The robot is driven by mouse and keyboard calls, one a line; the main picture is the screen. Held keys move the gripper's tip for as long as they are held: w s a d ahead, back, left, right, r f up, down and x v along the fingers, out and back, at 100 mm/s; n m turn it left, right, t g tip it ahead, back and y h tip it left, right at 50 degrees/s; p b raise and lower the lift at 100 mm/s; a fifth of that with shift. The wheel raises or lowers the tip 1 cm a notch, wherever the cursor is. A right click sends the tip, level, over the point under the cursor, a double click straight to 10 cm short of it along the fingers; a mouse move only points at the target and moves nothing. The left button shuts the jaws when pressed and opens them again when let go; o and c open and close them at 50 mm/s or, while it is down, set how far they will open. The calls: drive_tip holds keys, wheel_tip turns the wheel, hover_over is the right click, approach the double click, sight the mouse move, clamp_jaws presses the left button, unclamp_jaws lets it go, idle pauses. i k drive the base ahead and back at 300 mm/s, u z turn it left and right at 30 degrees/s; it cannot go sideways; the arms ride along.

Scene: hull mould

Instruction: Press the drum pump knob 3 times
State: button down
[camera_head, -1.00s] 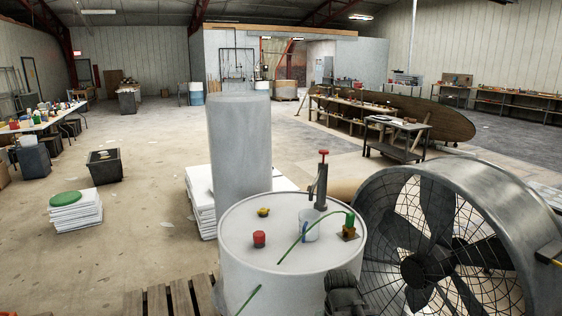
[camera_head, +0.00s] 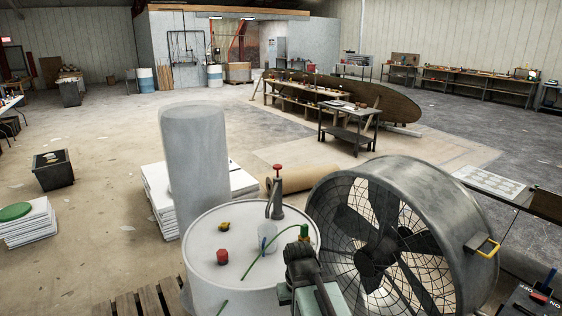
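The red pump knob (camera_head: 278,168) tops an upright grey pump (camera_head: 274,200) on the white drum (camera_head: 205,270). A clear cup (camera_head: 267,234) stands on the drum lid in front of the pump, with a thin green hose beside it. My gripper (camera_head: 299,252) is low in the picture, in front of the drum's right side. It appears below and to the right of the knob, apart from it. Its fingers are dark and foreshortened, so their opening is unclear.
A large caged fan (camera_head: 400,235) stands close on the right. A tall grey cylinder (camera_head: 194,150) and white stacked sheets (camera_head: 160,190) stand behind the drum. A wooden pallet (camera_head: 150,300) lies at front left. Open floor (camera_head: 95,130) stretches left and beyond.

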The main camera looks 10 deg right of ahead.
sight(276, 167)
drive_tip(key=u, duration=0.05)
drive_tip(key=k, duration=1)
drive_tip(key=z, duration=0.8)
drive_tip(key=i, duration=1.45)
drive_tip(key=u, duration=1.95)
drive_tip(key=i, duration=0.55)
drive_tip(key=u, duration=0.1)
